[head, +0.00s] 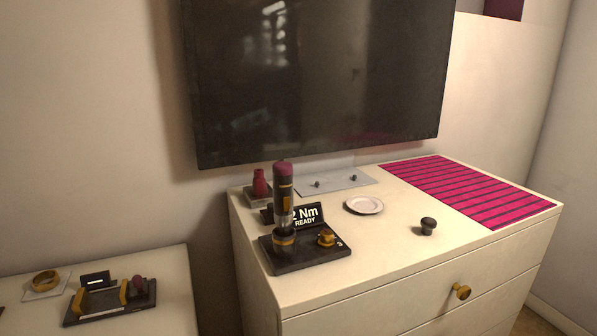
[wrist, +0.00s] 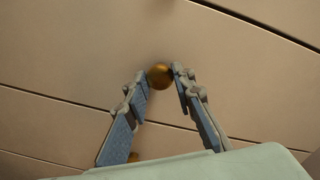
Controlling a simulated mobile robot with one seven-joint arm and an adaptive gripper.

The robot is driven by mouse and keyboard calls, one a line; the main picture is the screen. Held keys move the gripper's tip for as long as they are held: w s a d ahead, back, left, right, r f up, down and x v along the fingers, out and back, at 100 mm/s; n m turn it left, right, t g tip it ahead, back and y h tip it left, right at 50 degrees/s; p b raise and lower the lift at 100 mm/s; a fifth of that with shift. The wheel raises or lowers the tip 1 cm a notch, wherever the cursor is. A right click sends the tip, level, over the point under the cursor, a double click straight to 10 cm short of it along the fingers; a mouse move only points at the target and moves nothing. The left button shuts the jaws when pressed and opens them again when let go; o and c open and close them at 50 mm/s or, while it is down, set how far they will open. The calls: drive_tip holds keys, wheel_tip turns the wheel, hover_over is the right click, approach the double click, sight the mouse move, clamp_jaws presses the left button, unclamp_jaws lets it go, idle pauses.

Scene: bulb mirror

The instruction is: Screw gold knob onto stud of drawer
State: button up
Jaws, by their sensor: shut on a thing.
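My gripper (wrist: 161,73) shows only in the wrist view. Its two fingertips are closed on the sides of a round gold knob (wrist: 159,78), in front of cream drawer fronts (wrist: 75,60) with dark seams. The stud is hidden, and I cannot tell whether the knob touches the drawer. A second gold piece (wrist: 132,157) shows partly behind my left finger. In the head view a gold knob (head: 462,291) stands on the top drawer front (head: 390,310); my gripper is out of that view.
On the cream dresser top (head: 375,255) stand a black driver station (head: 310,258) with an upright tool (head: 284,205), a white plate (head: 363,205), a dark knob (head: 428,226) and a pink striped mat (head: 465,190). A side table (head: 170,290) holds a black fixture (head: 105,303) at left.

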drive_tip(key=shift+m+p, duration=0.9)
drive_tip(key=shift+m, duration=1.6)
drive_tip(key=shift+r, duration=0.1)
drive_tip(key=shift+m+p, duration=0.8)
drive_tip(key=shift+m, duration=1.7)
drive_tip(key=shift+d, duration=0.1)
